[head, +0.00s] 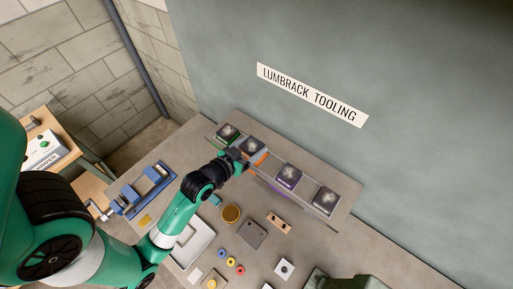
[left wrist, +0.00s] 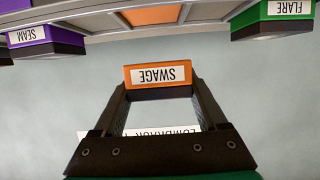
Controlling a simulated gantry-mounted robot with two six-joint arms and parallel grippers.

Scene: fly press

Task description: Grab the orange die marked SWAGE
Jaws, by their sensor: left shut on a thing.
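The orange die marked SWAGE (left wrist: 158,74) is between the fingertips of my left gripper (left wrist: 158,88) in the left wrist view, its label upside down. The gripper is shut on it. In the head view my left gripper (head: 238,158) is at the die rack, and the die (head: 253,146) shows its grey top just beyond the fingers. In the left wrist view, an orange-marked place (left wrist: 152,15) on the rack looks empty, with the die apart from it. My right gripper is not in view.
The green FLARE die (head: 228,132) and purple SEAM die (head: 289,177) flank that place; another die (head: 326,201) sits at the rack's right end. A blue fixture (head: 147,188), white tray (head: 193,244), brass round piece (head: 231,214) and grey plate (head: 253,234) lie on the bench.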

